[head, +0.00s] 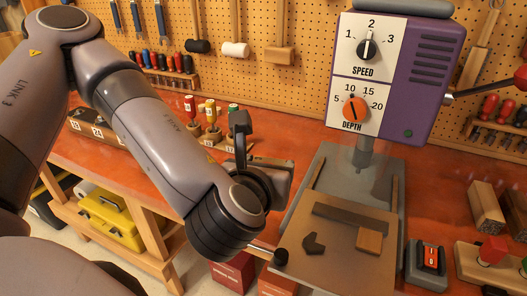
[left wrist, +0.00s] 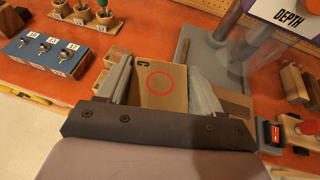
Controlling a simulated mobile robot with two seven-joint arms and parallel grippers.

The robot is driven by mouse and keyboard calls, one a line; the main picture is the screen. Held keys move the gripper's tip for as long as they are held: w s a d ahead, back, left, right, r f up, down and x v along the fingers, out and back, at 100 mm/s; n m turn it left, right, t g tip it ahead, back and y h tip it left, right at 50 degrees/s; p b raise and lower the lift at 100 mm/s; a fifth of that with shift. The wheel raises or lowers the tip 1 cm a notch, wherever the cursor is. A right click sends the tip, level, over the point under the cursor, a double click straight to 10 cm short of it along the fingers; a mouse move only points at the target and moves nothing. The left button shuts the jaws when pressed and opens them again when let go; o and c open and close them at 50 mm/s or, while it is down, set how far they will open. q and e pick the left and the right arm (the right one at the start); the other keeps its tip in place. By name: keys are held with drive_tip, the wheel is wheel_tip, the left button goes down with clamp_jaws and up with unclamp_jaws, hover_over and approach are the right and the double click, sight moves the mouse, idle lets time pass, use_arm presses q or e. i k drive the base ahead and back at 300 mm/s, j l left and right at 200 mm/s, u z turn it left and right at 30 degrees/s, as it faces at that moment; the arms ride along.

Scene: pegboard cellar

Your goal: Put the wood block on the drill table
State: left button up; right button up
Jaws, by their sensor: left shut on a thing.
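The wood block (left wrist: 165,98) has a tan face with a red circle and a dark letter C. My left gripper (left wrist: 160,84) is shut on it, with a finger on each side in the left wrist view. The drill table (head: 335,263) is a brown plate below the purple drill press (head: 419,75). On it are a dark fence strip (head: 350,216), a dark angular piece (head: 313,243) and a small light wood piece (head: 369,240). My right gripper is not in view.
A black knob on a rod (head: 281,257) sticks out at the plate's left edge. A red switch box (head: 428,263) stands right of the plate. Wood lengths (head: 487,207) lie further right. Screwdrivers in holders (head: 207,120) stand behind my arm. The plate's front is bare.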

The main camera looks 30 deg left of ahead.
sight(337, 236)
drive_tip(key=i+j+z, duration=0.1)
drive_tip(key=j, duration=1.2)
drive_tip(key=i+j, duration=0.2)
drive_tip(key=i, duration=0.3)
drive_tip(key=z, duration=0.05)
